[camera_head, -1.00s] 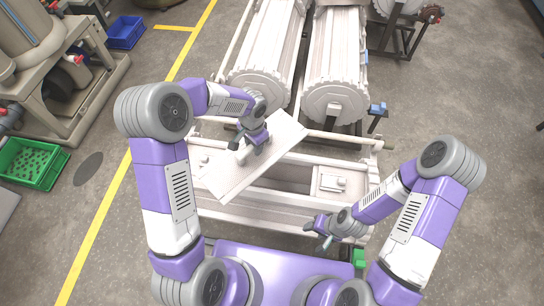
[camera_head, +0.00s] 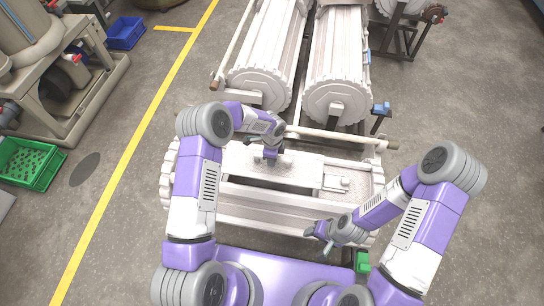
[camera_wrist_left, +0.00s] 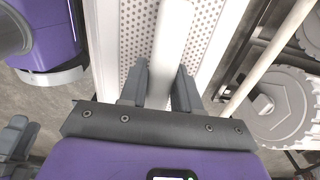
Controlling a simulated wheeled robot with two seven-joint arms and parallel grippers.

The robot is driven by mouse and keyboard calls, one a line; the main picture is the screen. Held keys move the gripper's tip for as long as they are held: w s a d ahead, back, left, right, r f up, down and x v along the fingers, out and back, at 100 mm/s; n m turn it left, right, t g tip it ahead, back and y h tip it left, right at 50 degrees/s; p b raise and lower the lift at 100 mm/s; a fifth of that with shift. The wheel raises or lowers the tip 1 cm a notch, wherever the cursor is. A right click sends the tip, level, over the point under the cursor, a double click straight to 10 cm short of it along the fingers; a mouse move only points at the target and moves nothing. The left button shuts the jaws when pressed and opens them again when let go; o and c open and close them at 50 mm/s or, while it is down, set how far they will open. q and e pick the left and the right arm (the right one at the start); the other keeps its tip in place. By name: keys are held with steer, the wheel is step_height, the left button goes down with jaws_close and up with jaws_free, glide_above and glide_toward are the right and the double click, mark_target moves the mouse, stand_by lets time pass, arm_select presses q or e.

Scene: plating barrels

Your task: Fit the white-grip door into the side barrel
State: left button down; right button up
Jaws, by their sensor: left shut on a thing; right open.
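The white-grip door (camera_head: 303,167) is a pale flat panel lying lengthwise along the upper, far part of the side barrel (camera_head: 215,205). My left gripper (camera_head: 271,154) is above the door and shut on its white grip. In the left wrist view the white grip (camera_wrist_left: 172,38) runs between the fingers (camera_wrist_left: 158,88), over a perforated panel surface. A dark strip of the barrel's opening (camera_head: 265,185) shows on the near side of the door. Whether the door is seated or just above the opening, I cannot tell. My right gripper (camera_head: 322,234) is open and empty by the barrel's near right side.
Two long white barrels (camera_head: 262,70) (camera_head: 338,65) stand behind the side barrel. A white rail (camera_head: 335,135) runs between them and it. A small latch plate (camera_head: 337,183) sits right of the opening.

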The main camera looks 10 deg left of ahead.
mark_target(274, 179)
arm_select(q)
steer(key=shift+f+b, duration=1.15)
steer(key=shift+f, duration=0.95)
steer(key=shift+f+b, duration=1.75)
steer(key=shift+f, duration=0.25)
steer(key=c, duration=0.7)
jaws_free()
step_height(274, 179, up, 8)
steer(key=shift+f+p, duration=0.15)
steer(key=shift+p, duration=0.95)
steer(key=s+f+n, duration=0.1)
steer(key=s, duration=0.1)
steer(key=s+d+f+n+h, duration=0.1)
steer(key=s, duration=0.1)
steer(key=s+d+f+n+h, duration=0.1)
steer(key=s+n, duration=0.1)
steer(key=shift+s+f+g, duration=0.25)
steer(key=shift+s+g, duration=0.05)
steer(key=shift+s, duration=0.1)
steer(key=s+n, duration=0.5)
steer(key=s, duration=0.1)
steer(key=s+a+f+n+h, duration=0.1)
steer(key=s+n, duration=0.5)
steer(key=s+n+t+h+p, duration=0.1)
steer(key=s+n, duration=0.4)
steer(key=s, duration=0.2)
steer(key=shift+a+f+n, duration=0.15)
steer(key=shift+f+n, duration=0.15)
steer(key=shift+n, duration=0.1)
